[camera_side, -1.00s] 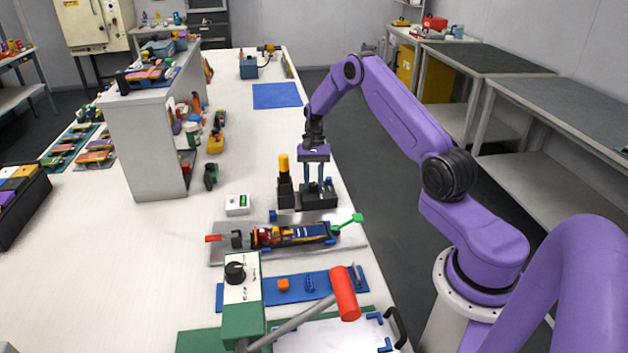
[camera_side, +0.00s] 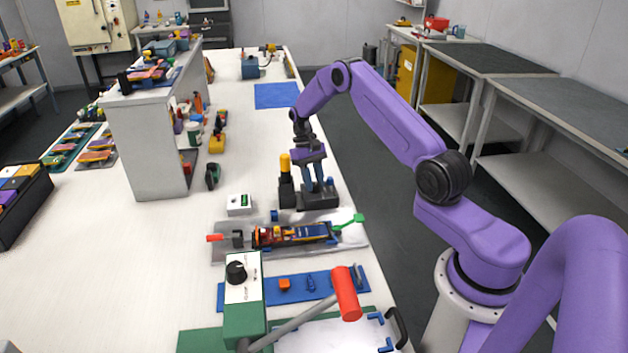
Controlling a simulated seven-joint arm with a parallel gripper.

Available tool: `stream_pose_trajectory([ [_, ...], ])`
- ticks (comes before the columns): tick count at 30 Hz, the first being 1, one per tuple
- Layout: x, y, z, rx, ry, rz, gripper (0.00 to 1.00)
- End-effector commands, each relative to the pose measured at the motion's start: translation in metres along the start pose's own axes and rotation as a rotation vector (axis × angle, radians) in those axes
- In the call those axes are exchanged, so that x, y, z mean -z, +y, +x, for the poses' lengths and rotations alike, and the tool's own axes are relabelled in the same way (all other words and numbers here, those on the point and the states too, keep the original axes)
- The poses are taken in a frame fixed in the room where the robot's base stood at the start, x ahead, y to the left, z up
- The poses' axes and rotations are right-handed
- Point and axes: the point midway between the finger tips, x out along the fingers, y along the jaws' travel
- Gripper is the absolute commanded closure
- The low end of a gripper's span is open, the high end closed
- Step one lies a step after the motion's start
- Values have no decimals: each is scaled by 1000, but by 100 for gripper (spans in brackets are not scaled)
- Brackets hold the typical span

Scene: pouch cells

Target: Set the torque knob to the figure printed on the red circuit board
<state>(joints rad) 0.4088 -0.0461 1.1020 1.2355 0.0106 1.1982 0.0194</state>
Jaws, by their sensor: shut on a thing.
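My gripper (camera_side: 320,190), with blue fingers, is low over the right part of a black fixture (camera_side: 291,203) that has a yellow-topped post. It is shut on a small dark part there, mostly hidden between the fingers; I cannot tell whether this is the torque knob. A round black knob (camera_side: 236,271) sits on the white panel of a green device, well apart from my gripper. A grey plate in front of the fixture holds a long assembly with red, yellow and blue parts (camera_side: 293,235). I cannot make out a red circuit board or any printed figure.
A small white box with a green display (camera_side: 239,205) stands left of the fixture. A red-ended lever (camera_side: 345,293) and a blue strip (camera_side: 261,289) are nearer the camera. A blue mat (camera_side: 277,95) lies farther back. The table's left middle is clear.

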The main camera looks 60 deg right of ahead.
Motion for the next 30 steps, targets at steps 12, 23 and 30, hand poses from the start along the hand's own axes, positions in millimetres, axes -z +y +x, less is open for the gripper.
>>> stream_pose_trajectory([
  [12,1,0,-2,-2,8,-4,65],
  [23,1,0,-1,-2,3,-4,43],
  [30,1,0,-23,-2,8,-4,43],
])
